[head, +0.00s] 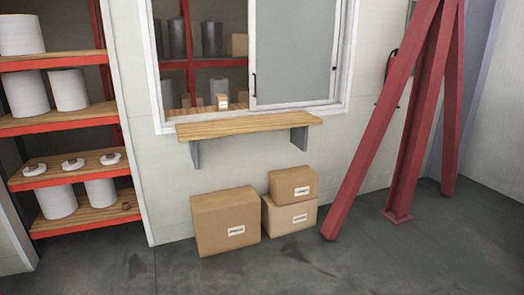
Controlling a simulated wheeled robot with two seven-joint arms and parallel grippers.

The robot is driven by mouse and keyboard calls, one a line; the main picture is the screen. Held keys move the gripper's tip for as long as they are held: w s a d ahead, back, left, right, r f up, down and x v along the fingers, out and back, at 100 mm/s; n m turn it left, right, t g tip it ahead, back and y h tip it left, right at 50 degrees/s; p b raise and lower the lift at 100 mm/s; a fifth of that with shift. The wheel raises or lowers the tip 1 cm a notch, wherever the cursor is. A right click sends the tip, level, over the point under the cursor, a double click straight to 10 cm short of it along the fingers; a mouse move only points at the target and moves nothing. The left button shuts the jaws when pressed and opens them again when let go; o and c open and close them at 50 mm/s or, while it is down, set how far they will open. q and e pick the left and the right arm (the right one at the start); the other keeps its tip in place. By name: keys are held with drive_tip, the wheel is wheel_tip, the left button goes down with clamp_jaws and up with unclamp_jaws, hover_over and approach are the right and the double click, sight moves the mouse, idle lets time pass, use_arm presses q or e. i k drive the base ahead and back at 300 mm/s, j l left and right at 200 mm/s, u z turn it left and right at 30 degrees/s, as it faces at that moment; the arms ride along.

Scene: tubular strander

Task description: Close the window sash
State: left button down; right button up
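The window (250,60) is set in the pale wall, with a white frame. Its sliding sash (292,50) is a grey-green pane in a white border and covers the right part of the opening. A dark handle (254,84) is on the sash's left edge. The left part of the opening is uncovered, and shelves with grey containers show through it. A wooden ledge (250,126) on grey brackets juts out below the window. Neither of my grippers is in the head view.
Cardboard boxes (225,221) stand on the floor under the ledge, one stacked on another at right. A red shelf rack (70,127) with white spools is at left. Red steel struts (412,120) slant down to the floor at right. The front floor is clear.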

sight(253, 53)
drive_tip(key=i+l+z, duration=0.25)
drive_tip(key=i+z, duration=0.15)
drive_tip(key=i, duration=0.25)
drive_tip(key=i+z, duration=0.35)
drive_tip(key=i, duration=0.35)
drive_tip(key=i+j+z, duration=0.15)
drive_tip(key=i+z, duration=0.25)
drive_tip(key=i, duration=0.3)
